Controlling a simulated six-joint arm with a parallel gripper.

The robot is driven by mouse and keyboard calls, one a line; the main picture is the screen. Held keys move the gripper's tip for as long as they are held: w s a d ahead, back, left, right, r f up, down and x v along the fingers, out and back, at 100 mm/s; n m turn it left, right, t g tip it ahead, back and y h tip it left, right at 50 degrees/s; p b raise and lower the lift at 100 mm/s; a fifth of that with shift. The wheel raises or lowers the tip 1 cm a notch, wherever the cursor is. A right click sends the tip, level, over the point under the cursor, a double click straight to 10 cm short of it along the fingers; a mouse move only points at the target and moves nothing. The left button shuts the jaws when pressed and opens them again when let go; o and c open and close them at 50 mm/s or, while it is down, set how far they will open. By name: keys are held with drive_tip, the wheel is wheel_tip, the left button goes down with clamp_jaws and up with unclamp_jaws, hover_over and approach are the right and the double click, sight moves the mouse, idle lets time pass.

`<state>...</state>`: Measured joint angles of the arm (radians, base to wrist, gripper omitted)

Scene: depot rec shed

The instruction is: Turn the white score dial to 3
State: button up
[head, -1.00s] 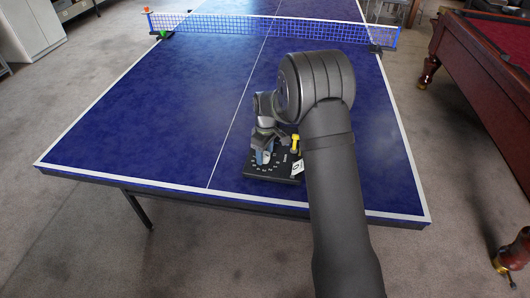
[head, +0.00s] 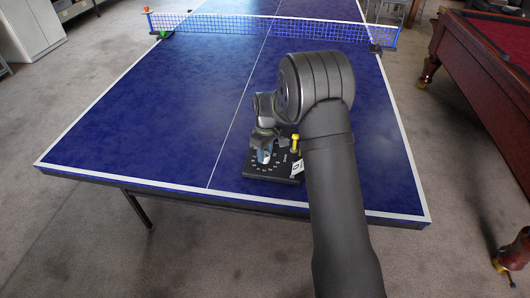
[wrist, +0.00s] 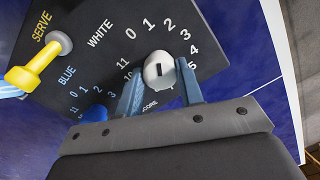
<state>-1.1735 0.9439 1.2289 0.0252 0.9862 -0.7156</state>
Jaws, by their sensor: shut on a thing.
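The black scoreboard panel (head: 257,175) lies on the near part of the table, partly behind my arm in the head view. In the wrist view, the white score dial (wrist: 152,79) is a round white knob with a dark mark on its face. Numbers ring it, with 0, 1, 2 and 3 along the far side. Which number the mark points to, I cannot tell. My gripper (wrist: 160,88) is shut on the dial, one blue-grey finger on each side. It also shows over the panel in the head view (head: 264,155).
A blue dial (wrist: 95,112) sits beside my left finger, with its own numbers. A yellow serve lever (wrist: 30,72) sticks up at the left of the wrist view. The blue table (head: 150,120) is clear left of the panel, up to the net (head: 265,29).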

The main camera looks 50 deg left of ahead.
sight(267, 154)
drive_tip(key=m, duration=0.5)
drive_tip(key=shift+m, duration=2.3)
drive_tip(key=o, duration=1)
wheel_tip(267, 154, up, 17)
drive_tip(key=shift+w+d+r, duration=0.15)
drive_tip(key=shift+w+r, duration=0.05)
drive_tip(key=shift+w, duration=0.05)
